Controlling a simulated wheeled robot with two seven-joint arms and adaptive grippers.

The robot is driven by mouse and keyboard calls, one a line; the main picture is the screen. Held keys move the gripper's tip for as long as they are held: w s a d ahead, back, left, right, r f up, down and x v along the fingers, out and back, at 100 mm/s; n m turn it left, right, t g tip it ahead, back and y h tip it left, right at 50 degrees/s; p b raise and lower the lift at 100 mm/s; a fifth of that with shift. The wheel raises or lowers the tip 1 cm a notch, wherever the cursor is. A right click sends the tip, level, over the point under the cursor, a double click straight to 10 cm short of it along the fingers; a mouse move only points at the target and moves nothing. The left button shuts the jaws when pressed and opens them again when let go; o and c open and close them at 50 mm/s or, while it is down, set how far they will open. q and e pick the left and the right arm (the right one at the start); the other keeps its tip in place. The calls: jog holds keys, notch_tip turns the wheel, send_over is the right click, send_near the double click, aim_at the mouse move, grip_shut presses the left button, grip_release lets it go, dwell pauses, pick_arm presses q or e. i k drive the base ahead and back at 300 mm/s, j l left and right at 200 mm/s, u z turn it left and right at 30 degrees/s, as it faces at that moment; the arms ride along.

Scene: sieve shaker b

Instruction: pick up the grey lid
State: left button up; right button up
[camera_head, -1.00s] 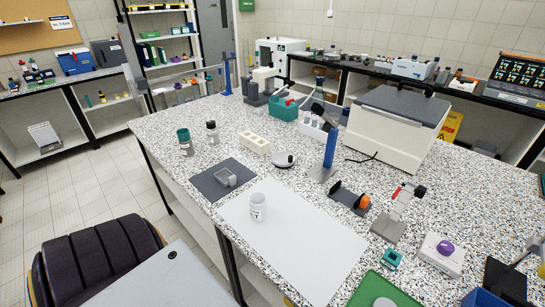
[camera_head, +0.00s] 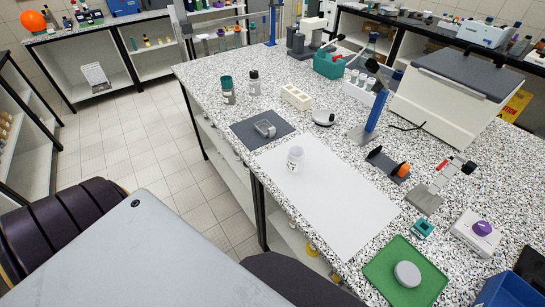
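A round grey lid (camera_head: 407,274) lies flat on a green mat or tray (camera_head: 378,268) at the bottom right of the head view, near the bench's front edge. A white, open-looking container (camera_head: 295,160) stands upright on a large white sheet (camera_head: 330,205), to the upper left of the lid. Neither of my grippers shows in the head view, so nothing is seen touching the lid.
A white device with a purple knob (camera_head: 478,232), a small teal device (camera_head: 423,229) and a blue bin (camera_head: 508,291) are near the green mat. A grey stand with a blue column (camera_head: 374,115) is farther back. The white sheet is mostly clear.

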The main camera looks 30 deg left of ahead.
aim_at(406, 274)
jog(key=k+u, duration=0.1)
jog(key=u, duration=0.7)
jog(key=z, duration=1.05)
jog(key=k+j, duration=0.15)
jog(key=j, duration=0.25)
jog(key=k+j, duration=0.1)
jog(key=j, duration=0.3)
jog(key=k+j, duration=0.15)
jog(key=j, duration=0.25)
